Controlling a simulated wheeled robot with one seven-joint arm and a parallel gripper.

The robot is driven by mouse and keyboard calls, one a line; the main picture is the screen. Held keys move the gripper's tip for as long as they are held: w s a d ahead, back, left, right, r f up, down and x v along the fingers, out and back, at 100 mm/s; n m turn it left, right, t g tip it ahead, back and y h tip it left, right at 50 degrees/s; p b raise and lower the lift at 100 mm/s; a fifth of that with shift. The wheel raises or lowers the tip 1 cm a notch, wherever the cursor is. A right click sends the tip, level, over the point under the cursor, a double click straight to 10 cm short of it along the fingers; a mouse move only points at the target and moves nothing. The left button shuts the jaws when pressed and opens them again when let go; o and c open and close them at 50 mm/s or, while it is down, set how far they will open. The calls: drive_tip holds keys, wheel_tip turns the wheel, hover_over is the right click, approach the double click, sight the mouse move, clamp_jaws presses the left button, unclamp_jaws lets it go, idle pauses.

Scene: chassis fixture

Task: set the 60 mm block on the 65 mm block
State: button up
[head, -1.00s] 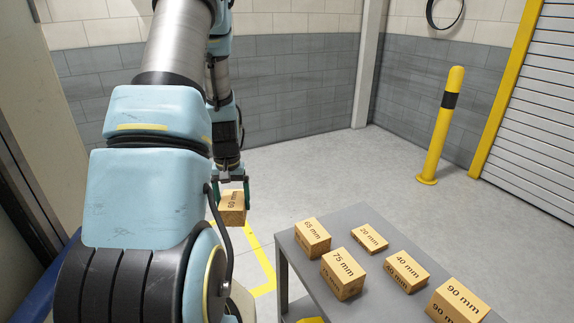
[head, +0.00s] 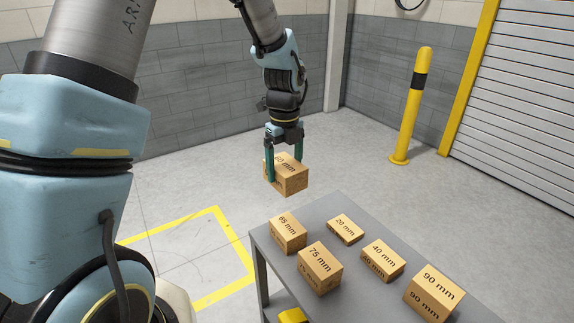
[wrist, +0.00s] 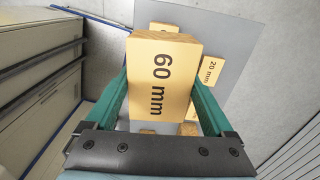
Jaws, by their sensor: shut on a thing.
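The 60 mm block (head: 288,178) is a tan box held between the green fingers of my gripper (head: 284,165), in the air above the far left end of the grey table. In the wrist view the 60 mm block (wrist: 160,80) fills the space between the fingers of my gripper (wrist: 160,100), its label facing the camera. The 65 mm block (head: 288,235) stands on the table at its far left corner, below the held block in the head view and apart from it. In the wrist view the held block hides much of what lies below.
The grey table (head: 330,207) also bears the 75 mm block (head: 319,270), 20 mm block (head: 346,230), 40 mm block (head: 383,262) and 90 mm block (head: 434,295). A yellow object (head: 293,315) shows low under the table edge. A yellow post (head: 411,110) stands beyond on open floor.

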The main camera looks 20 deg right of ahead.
drive_tip(key=shift+s+d+m, duration=0.3)
drive_tip(key=shift+f+b, duration=4.5)
drive_tip(key=shift+f, duration=1.6)
drive_tip(key=shift+w+p, duration=0.1)
drive_tip(key=shift+p, duration=0.55)
drive_tip(key=shift+f, duration=0.15)
drive_tip(key=shift+f+b, duration=0.85)
drive_tip(key=shift+f, duration=0.4)
drive_tip(key=o, duration=1.3)
